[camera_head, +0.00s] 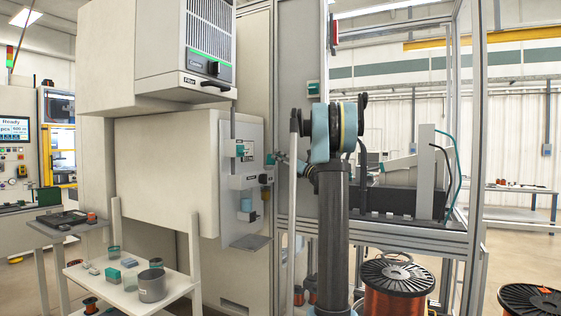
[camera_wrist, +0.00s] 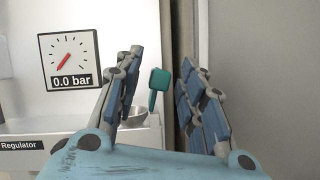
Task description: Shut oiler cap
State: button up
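In the wrist view a teal tab on a thin stalk (camera_wrist: 160,79) stands upright, tilted slightly, above a small silver cup (camera_wrist: 146,132) on the machine front. It looks like the oiler cap raised off its cup, but I cannot be sure. My gripper (camera_wrist: 168,68) is open, its two blue-padded fingers on either side of the tab. I cannot tell whether either finger touches it. The left finger partly hides the cup. In the head view my gripper (camera_head: 283,160) is small at the machine's side panel, with a teal spot (camera_head: 270,158) just left of its tip.
A gauge reading 0.0 bar (camera_wrist: 69,59) and a Regulator label (camera_wrist: 21,145) sit left of the fingers. A grey panel (camera_wrist: 265,60) stands close on the right. A white table (camera_head: 125,285) with cups is at lower left. Wire spools (camera_head: 397,278) stand at lower right.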

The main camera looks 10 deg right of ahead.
jog(key=shift+w+a+r, duration=0.1)
jog(key=shift+w+a, duration=0.05)
jog(key=shift+a, duration=0.05)
grip_shut()
jog(key=shift+s+a+n+g+y, duration=0.2)
jog(key=shift+n+g+y, duration=0.25)
jog(key=shift+n, duration=0.75)
jog(key=shift+s+a+n+g+y, duration=0.1)
jog(key=shift+s+n+g+y, duration=0.3)
jog(key=shift+n, duration=0.8)
jog(key=shift+w, duration=0.1)
grip_release()
